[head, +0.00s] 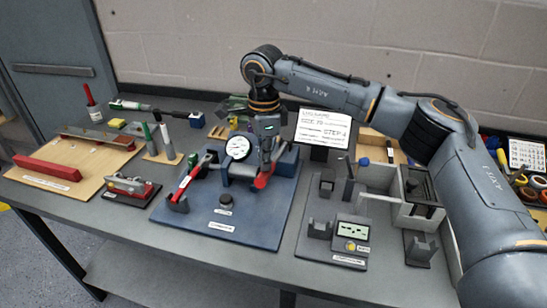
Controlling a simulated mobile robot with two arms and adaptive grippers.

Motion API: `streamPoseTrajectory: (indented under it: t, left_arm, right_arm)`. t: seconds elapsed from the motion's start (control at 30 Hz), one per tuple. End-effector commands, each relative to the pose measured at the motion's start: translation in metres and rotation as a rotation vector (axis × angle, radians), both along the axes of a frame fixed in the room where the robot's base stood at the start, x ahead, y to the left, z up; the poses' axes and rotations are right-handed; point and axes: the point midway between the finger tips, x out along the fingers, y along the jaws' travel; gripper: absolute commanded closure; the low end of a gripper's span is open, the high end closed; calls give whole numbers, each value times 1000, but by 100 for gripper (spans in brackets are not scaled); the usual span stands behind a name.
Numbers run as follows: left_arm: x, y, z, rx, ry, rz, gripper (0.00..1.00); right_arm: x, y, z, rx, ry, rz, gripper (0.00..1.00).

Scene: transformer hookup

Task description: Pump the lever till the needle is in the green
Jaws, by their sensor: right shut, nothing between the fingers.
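A round white dial gauge (238,148) stands on the blue base board (236,228) near the middle of the bench. Its needle and any green band are too small to read. A red handle (262,181), which looks like the lever, shows just right of the gauge, low beside my fingers. My right gripper (266,168) points down over it from above, shut and empty. Whether the fingers touch the handle I cannot tell. The gripper hides part of the block behind it. My left gripper is out of view.
A red-handled tool (189,178) rests in holders on the same board's left side, with a black knob (226,199) in front. A sign (322,128) stands behind. A board with a small display (352,231) and grey box (412,210) lies right.

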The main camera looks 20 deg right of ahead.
Motion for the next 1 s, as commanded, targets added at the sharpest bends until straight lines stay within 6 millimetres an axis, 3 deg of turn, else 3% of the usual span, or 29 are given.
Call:
streamPoseTrajectory:
  t: [0.03, 0.67, 1.0]
  left_arm:
    - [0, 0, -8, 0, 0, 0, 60]
    - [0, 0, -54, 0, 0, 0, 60]
    - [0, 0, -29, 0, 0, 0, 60]
  right_arm:
    - [-1, 0, -11, -2, 1, 0, 100]
    - [-5, 2, -81, -3, 2, -2, 100]
    - [-3, 0, -46, -4, 2, -2, 100]
